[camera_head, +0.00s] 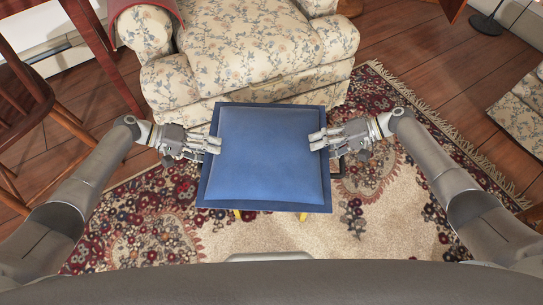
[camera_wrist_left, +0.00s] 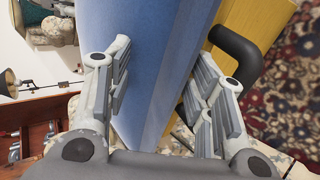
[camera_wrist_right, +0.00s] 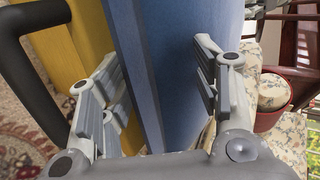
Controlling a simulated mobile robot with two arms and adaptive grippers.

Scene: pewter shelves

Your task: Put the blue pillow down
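The blue pillow (camera_head: 268,155) lies flat, face up, between my two grippers in the head view. Directly under it is a yellow surface (camera_wrist_left: 242,28) with a black handle; it also shows in the right wrist view (camera_wrist_right: 78,40). My left gripper (camera_head: 215,145) is at the pillow's left edge, its fingers spread with the edge (camera_wrist_left: 150,75) between them. My right gripper (camera_head: 316,140) is at the right edge, fingers likewise spread around the edge (camera_wrist_right: 175,75). I cannot tell whether any finger touches the pillow. The pillow hides most of the yellow piece in the head view.
A floral armchair (camera_head: 250,50) stands just beyond the pillow. A patterned rug (camera_head: 370,215) covers the floor below. A wooden chair (camera_head: 28,110) is at the left, and another floral seat (camera_head: 522,115) at the right edge. Open floor (camera_head: 420,65) lies at the back right.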

